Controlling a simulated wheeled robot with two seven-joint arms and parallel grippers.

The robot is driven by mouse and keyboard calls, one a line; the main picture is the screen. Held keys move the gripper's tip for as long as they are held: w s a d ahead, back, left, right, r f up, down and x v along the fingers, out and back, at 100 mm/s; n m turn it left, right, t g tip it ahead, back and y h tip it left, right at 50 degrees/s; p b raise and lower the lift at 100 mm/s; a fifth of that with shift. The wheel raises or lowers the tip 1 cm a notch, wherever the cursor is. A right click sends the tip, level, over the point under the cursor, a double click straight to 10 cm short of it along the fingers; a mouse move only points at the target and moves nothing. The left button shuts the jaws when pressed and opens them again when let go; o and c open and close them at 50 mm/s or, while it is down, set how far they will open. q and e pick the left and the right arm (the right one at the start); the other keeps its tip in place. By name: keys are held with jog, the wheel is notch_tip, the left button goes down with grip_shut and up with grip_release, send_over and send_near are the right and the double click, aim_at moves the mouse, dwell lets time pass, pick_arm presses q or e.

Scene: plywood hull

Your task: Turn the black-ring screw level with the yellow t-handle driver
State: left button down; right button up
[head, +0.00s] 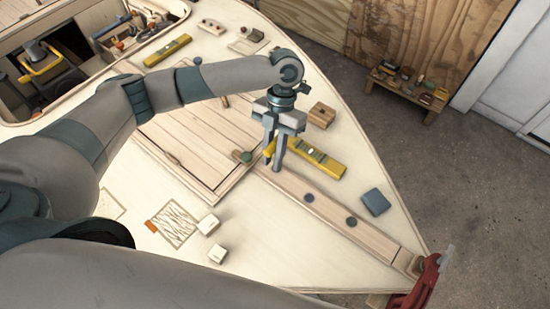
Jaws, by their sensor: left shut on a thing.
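My left gripper (276,163) points straight down over the upper end of a long wooden plank (330,210) on the plywood deck. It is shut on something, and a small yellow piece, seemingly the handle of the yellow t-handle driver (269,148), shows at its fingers. The driver's shaft and tip are hidden or too small to make out. Dark round screw heads sit in the plank, one near the gripper (308,197) and one further along (351,221). I cannot tell which screw has the black ring; the spot under the fingers is hidden. My right gripper is out of view.
A yellow spirit level (322,160) lies just right of the gripper, with a wooden block (321,115) behind. A blue-grey box (376,201) lies right of the plank. A red clamp (424,280) grips the bow. Two pale blocks (208,224) stand left. A hatch opening is at upper left.

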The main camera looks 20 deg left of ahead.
pick_arm(q)
jog(key=shift+r, duration=0.1)
jog(key=shift+r+p, duration=0.35)
jog(key=shift+p, duration=0.1)
jog(key=w+n+t+h+p, duration=0.1)
jog(key=n+t+p, duration=0.1)
jog(key=n+p, duration=0.2)
jog(key=w+d+n+t+h+p, duration=0.1)
jog(key=n+t+h+p, duration=0.1)
jog(key=n, duration=0.9)
jog(key=w+d+n+t+h+p, duration=0.1)
jog(key=n+t+p, duration=0.2)
jog(key=n+p, duration=0.2)
jog(key=shift+d+n+p, duration=0.15)
jog(key=shift+n+p, duration=0.2)
jog(key=shift+n, duration=1.15)
